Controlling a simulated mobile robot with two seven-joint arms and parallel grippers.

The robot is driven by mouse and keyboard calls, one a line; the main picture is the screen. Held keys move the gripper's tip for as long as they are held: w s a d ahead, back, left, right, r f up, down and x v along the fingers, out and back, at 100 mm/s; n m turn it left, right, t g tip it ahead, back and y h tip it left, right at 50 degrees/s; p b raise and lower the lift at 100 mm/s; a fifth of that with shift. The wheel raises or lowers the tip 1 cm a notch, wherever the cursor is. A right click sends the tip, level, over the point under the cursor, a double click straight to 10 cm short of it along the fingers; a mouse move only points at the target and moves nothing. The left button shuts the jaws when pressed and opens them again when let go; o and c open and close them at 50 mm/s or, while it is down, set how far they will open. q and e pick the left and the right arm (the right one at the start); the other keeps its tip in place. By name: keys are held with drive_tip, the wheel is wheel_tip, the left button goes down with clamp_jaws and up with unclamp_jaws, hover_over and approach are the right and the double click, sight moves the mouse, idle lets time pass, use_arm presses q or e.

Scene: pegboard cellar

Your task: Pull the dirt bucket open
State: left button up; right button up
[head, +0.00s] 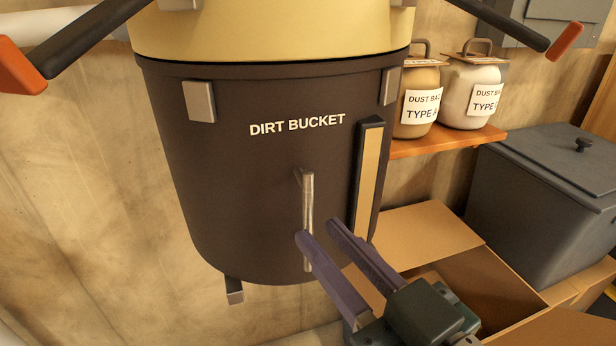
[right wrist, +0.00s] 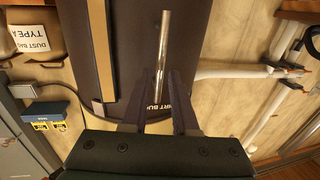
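The dark brown dirt bucket (head: 250,180) hangs below a yellow drum in the head view, its label facing me. A vertical silver bar handle (head: 308,190) is on its front; it also shows in the right wrist view (right wrist: 164,45). My right gripper (head: 319,233) is open at the lower part of the handle. In the right wrist view the gripper (right wrist: 159,100) has one finger on each side of the handle's near end, with gaps visible. I cannot tell whether either finger touches it. My left gripper is not in view.
Two black levers with orange ends (head: 92,38) (head: 520,33) flank the yellow drum (head: 270,28). Two dust bag containers (head: 470,95) stand on an orange shelf (head: 440,142). An open cardboard box (head: 425,235) and a grey lidded bin (head: 530,200) are at right, close to my right arm.

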sight(312, 225)
drive_tip(key=x, duration=0.4)
drive_tip(key=shift+w+a, duration=0.1)
clamp_jaws()
idle(1.4)
